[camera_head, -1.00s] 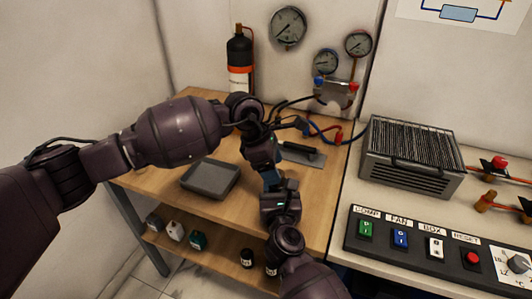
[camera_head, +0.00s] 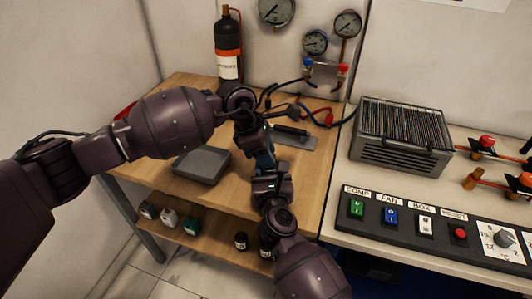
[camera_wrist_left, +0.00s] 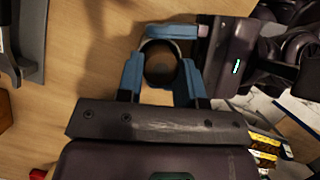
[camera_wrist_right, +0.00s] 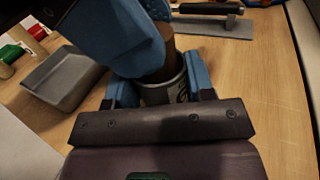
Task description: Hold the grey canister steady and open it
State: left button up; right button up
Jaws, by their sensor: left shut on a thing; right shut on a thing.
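The grey canister (camera_wrist_right: 163,92) stands upright between the blue fingers of my right gripper (camera_wrist_right: 160,88) in the right wrist view. My right gripper is shut on its body from the side. A brown round top part (camera_wrist_right: 170,58) rises from the canister's mouth, partly covered by a blue finger of my left gripper. In the left wrist view, my left gripper (camera_wrist_left: 160,72) is shut around this top (camera_wrist_left: 160,62), seen end-on as a brown disc with a grey ring. In the head view the canister is hidden behind my grippers. I cannot tell whether the top is loose.
A grey tray (camera_head: 202,163) lies on the wooden table, left of my grippers. A flat plate with a black handle (camera_head: 293,133) lies just behind them. A black gas cylinder (camera_head: 228,50) stands at the back. A vented metal box (camera_head: 402,135) and switch panel (camera_head: 425,225) are at the right.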

pick_arm(q)
jog(key=shift+r, duration=0.4)
dwell(0.5)
jog(key=shift+r, duration=0.35)
jog(key=shift+r, duration=0.45)
jog(key=shift+r, duration=2)
pick_arm(e)
jog(key=o, duration=1.4)
jog(key=shift+c, duration=0.2)
